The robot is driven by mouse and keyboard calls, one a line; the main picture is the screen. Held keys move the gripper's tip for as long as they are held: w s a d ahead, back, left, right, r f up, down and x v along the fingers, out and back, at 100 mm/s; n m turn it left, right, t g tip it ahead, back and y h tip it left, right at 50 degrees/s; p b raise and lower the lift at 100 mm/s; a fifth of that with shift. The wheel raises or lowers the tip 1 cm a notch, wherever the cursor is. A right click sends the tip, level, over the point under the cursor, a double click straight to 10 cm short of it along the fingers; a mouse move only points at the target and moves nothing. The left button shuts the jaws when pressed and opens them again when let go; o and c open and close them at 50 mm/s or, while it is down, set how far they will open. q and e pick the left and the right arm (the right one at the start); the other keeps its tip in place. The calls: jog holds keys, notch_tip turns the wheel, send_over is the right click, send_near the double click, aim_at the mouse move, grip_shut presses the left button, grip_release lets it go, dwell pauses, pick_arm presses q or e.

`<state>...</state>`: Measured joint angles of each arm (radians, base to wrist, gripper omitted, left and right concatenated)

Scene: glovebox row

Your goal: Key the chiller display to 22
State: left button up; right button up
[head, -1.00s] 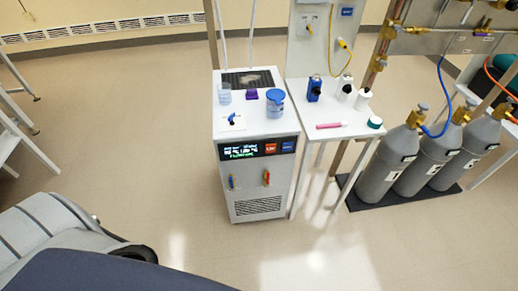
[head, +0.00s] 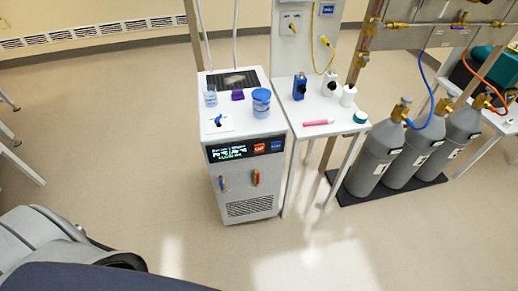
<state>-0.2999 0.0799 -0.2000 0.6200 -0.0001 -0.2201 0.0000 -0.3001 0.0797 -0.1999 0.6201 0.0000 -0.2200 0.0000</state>
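The chiller (head: 241,157) is a white floor cabinet near the middle of the head view. Its dark display panel (head: 245,148) is on the upper front face, with white and green text too small to read. An orange-red key (head: 259,147) and a blue key (head: 277,145) sit at the panel's right end. Below are a blue and an orange-red handle and a vent grille. Neither of my grippers is in view; only part of my own body shows at the lower left.
A white side table (head: 322,118) beside the chiller holds a blue bottle (head: 299,87), white bottles and a pink marker (head: 319,122). Grey gas cylinders (head: 377,155) stand on a dark base at right. The floor in front is clear.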

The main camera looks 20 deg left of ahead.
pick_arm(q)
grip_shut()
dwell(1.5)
